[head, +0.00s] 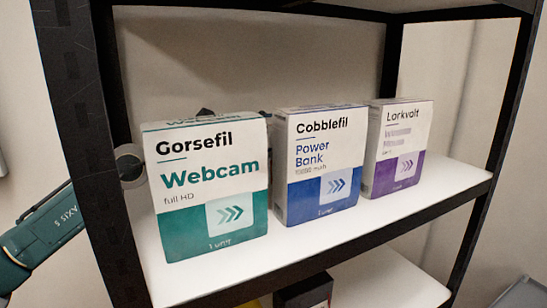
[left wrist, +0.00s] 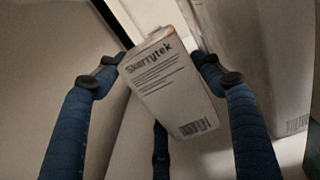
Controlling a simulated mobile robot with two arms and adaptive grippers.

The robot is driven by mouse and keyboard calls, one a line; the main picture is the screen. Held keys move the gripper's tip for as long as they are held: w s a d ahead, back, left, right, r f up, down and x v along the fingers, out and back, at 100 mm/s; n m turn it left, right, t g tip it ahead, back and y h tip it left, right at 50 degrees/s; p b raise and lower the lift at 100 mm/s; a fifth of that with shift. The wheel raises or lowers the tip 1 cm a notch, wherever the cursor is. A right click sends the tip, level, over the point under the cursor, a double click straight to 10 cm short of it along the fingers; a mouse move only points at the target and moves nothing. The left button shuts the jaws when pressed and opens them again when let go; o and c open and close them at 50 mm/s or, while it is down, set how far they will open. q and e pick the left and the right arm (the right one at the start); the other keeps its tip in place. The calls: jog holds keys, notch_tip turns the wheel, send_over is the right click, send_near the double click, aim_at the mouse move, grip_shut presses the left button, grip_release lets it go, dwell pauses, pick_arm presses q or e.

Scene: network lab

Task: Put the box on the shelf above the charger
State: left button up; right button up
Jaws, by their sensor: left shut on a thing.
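In the left wrist view a white box (left wrist: 172,88) labelled "Skerrytek", with small print and a barcode, sits tilted between the dark fingers of my left gripper (left wrist: 157,62). The gripper is shut on it. In the head view my left arm (head: 45,235) comes in from the left and passes behind the shelf post. A dark part of the gripper shows just above the teal Gorsefil webcam box (head: 205,190). I cannot make out the Skerrytek box in the head view. No charger can be identified. My right gripper is not in view.
The white shelf (head: 400,213) in a black frame also holds a blue Cobblefil power bank box (head: 318,170) and a purple Lorkvolt box (head: 398,150). A dark box (head: 305,292) stands on the level below. The shelf's right end is clear.

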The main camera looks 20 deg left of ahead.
pick_arm(q)
jog(key=shift+f, duration=1.5)
jog(key=shift+f, duration=0.15)
jog(key=o, duration=1.2)
jog(key=shift+c, duration=0.2)
